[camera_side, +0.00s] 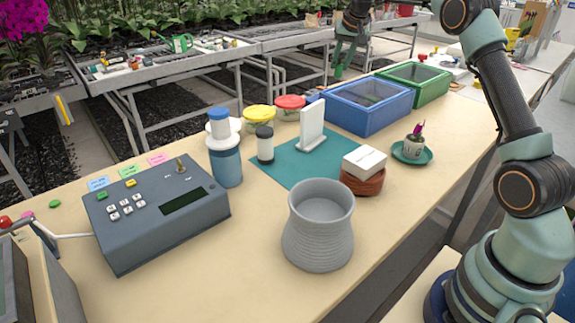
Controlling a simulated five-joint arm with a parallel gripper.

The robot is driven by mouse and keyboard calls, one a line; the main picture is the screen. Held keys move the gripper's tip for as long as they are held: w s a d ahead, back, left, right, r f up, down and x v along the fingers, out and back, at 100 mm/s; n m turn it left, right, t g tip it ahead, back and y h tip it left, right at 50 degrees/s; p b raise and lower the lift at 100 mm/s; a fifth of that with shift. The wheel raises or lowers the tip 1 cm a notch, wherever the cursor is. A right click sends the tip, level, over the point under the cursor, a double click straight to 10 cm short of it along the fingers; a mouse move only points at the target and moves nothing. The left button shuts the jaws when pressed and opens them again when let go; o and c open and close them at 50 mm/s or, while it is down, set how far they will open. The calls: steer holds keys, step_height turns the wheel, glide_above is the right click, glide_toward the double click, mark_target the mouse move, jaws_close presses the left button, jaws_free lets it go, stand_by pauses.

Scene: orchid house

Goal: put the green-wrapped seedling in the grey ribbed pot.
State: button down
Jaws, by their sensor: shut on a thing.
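The grey ribbed pot (318,240) stands upright near the front middle of the bench, its wide mouth open upward and no plant showing above its rim. My gripper (343,50) is high at the top of the view, beyond the blue tub and far above and behind the pot. It is shut on a small, dark green thing (339,71), which looks like the green-wrapped seedling and hangs below the fingers. Its details are too small and dark to make out.
A white block on a brown round dish (362,184) stands just behind the pot. A potted purple plant (416,146) sits on a green saucer to the right. Blue (366,112) and green (414,90) tubs stand behind. A grey keypad box (155,222) is left; bare bench surrounds the pot's front.

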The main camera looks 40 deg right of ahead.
steer(key=shift+r, duration=0.5)
steer(key=shift+a+r, duration=0.15)
steer(key=shift+a, duration=0.25)
steer(key=s+a+r+n+y, duration=0.1)
steer(key=s+a+r+n, duration=0.15)
steer(key=a, duration=0.45)
steer(key=s+a+r+n, duration=0.15)
steer(key=s+a, duration=0.25)
steer(key=a, duration=0.4)
steer(key=s+a+r+n+y, duration=0.1)
steer(key=s+a+r+n, duration=0.15)
steer(key=a, duration=0.45)
steer(key=s+a+f+n+y, duration=0.1)
steer(key=s+a+f+n, duration=0.2)
steer(key=s+a, duration=0.5)
steer(key=s+a+f+n+y, duration=0.1)
steer(key=s+a+f+n, duration=0.3)
steer(key=s, duration=0.7)
step_height(320, 180, down, 7)
steer(key=m, duration=0.2)
steer(key=shift+a, duration=0.35)
